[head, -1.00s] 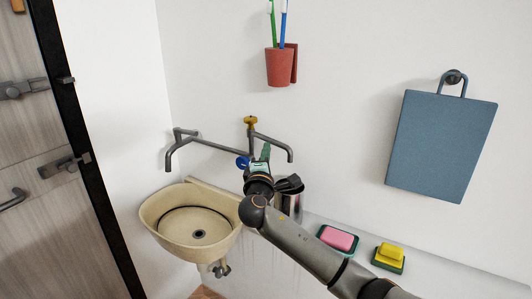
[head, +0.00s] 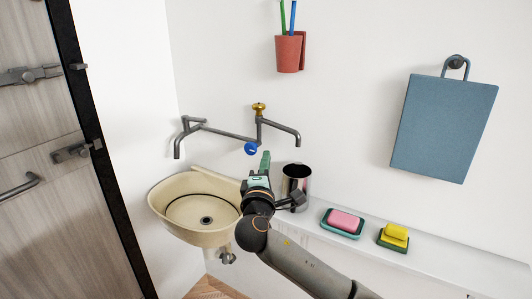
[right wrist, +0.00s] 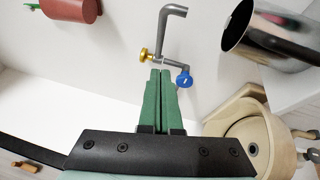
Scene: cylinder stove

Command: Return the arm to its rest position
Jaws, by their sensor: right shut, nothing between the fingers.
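My right arm comes in from the bottom right of the head view. Its gripper (head: 266,160) is shut and empty, in front of the wall between the sink and the metal cup. In the right wrist view the green fingers (right wrist: 158,75) lie together, pointing toward the faucet. The faucet (head: 230,134) is on the wall with a yellow knob (head: 259,108) and a blue knob (head: 250,149). In the right wrist view the blue knob (right wrist: 184,79) shows just right of the fingertips, but I cannot tell the gap. My left gripper is out of view.
A beige sink (head: 165,205) stands left of my right gripper. A metal cup (head: 297,185), a pink soap (head: 344,220) and a yellow sponge (head: 395,235) are on the white shelf (head: 470,268). A blue board (head: 443,130) and a red toothbrush holder (head: 288,54) hang on the wall.

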